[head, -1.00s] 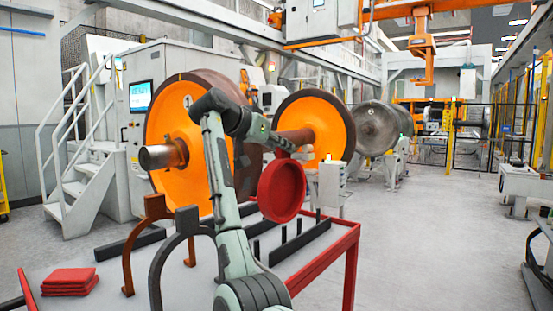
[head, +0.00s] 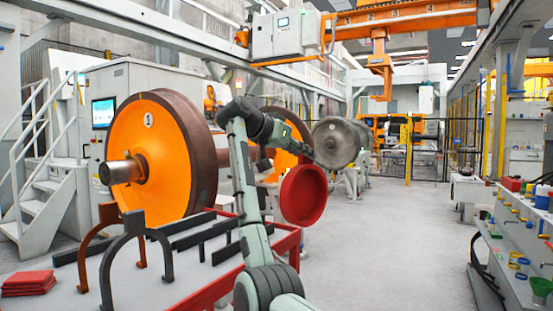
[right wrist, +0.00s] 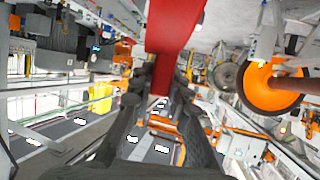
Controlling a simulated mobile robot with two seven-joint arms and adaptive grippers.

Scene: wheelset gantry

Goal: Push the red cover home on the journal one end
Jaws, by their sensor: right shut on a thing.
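The red cover (head: 302,195) is a round, shallow cup shape, held up in the air right of the near wheel in the head view. My right gripper (head: 303,152) is shut on its upper edge; the red cover also fills the top middle of the right wrist view (right wrist: 172,28), between the dark fingers (right wrist: 168,72). The journal (head: 122,172) is a bare steel stub at the left of the orange near wheel (head: 150,145), which is marked 1. The cover is well apart from this journal. My left gripper is not in view.
A red-framed table (head: 215,290) in front bears an orange-brown arch (head: 106,215), a dark arch (head: 134,222), dark bars and stacked red cloths (head: 28,283). A shelf of small parts (head: 515,250) stands at right. The floor between is free.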

